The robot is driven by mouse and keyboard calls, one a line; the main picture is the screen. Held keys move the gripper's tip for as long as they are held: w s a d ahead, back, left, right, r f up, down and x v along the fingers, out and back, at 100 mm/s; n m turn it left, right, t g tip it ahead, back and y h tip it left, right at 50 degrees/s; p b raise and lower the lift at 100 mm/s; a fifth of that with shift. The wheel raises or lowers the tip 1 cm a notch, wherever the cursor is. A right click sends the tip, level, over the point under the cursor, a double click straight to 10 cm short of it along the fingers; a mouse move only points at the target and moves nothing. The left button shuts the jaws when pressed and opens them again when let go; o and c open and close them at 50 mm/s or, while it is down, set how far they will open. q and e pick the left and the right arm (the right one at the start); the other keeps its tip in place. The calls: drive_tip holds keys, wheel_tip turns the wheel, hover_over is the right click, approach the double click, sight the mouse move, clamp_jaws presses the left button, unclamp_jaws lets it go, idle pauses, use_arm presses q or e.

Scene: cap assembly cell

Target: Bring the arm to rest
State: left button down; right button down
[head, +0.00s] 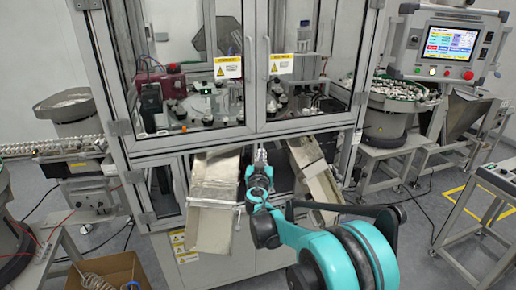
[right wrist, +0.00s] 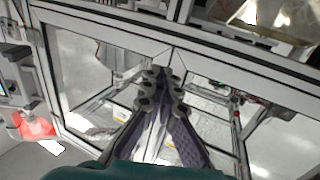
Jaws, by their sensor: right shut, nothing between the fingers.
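My right arm (head: 320,250), teal and dark grey, reaches forward from the lower right of the head view. My right gripper (head: 260,156) is at its far end, in front of the machine cabinet and between two metal chutes. In the right wrist view the gripper (right wrist: 161,74) has its dark fingers together at the tips, with nothing between them. The cabinet's glass doors lie behind the fingers there. I cannot tell how far the fingertips are from the cabinet. My left gripper is not in view.
The glass-doored cabinet (head: 254,134) stands ahead. The left chute (head: 213,218) and right chute (head: 317,183) slope out near the right gripper. A control panel (head: 449,46) and a bowl feeder (head: 388,125) are at right. An open cardboard box (head: 113,266) sits at lower left.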

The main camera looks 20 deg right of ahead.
drive_tip(key=s, duration=0.5)
drive_tip(key=shift+p, duration=0.35)
drive_tip(key=s+f+g, duration=0.2)
drive_tip(key=s+g, duration=0.3)
drive_tip(key=s, duration=1)
drive_tip(key=s+a+f+n+g+y, duration=0.1)
drive_tip(key=s+a+f+y, duration=0.1)
drive_tip(key=s+a+f, duration=0.2)
drive_tip(key=s+a+f+n+g+y, duration=0.2)
drive_tip(key=s+a+f+y, duration=0.1)
drive_tip(key=s, duration=0.6)
drive_tip(key=s+a+f+n+g+y+b, duration=0.1)
drive_tip(key=s+a+f+y, duration=0.1)
drive_tip(key=s+a+f, duration=0.3)
drive_tip(key=s, duration=0.2)
drive_tip(key=shift+s+a+n, duration=0.15)
drive_tip(key=shift+s+n, duration=0.15)
drive_tip(key=shift+n, duration=0.1)
